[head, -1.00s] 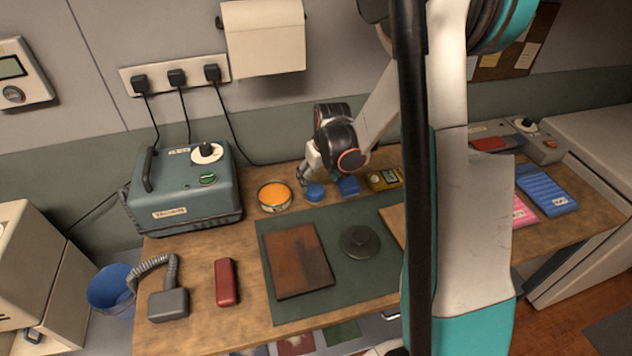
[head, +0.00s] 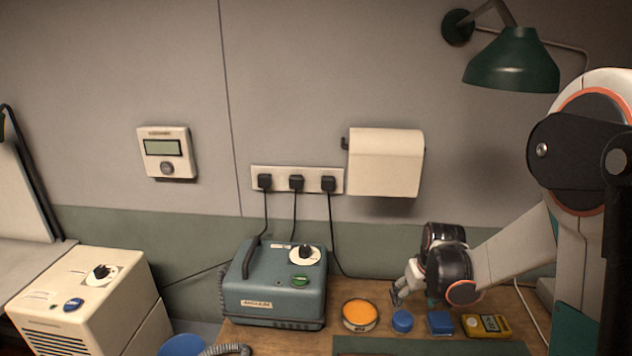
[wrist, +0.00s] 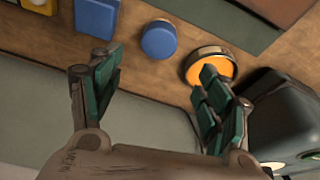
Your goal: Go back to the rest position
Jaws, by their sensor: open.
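My gripper (head: 399,290) is above the back edge of the workbench, beside a round blue piece (head: 402,321). In the wrist view my gripper (wrist: 160,95) is open, with its green-padded fingers wide apart and nothing between them. The round blue piece (wrist: 159,39) lies on the wood beyond the fingertips. A round tin with orange contents (wrist: 212,68) is by the right finger, apart from or overlapped by it; I cannot tell which. The tin also shows in the head view (head: 360,314). A blue block (wrist: 97,17) lies beyond the left finger.
A grey-green machine (head: 275,290) stands left of the tin. A yellow meter (head: 487,325) lies to the right. A green lamp (head: 512,65) hangs at the upper right. A paper roll (head: 386,163) and plugged sockets (head: 297,181) are on the wall behind.

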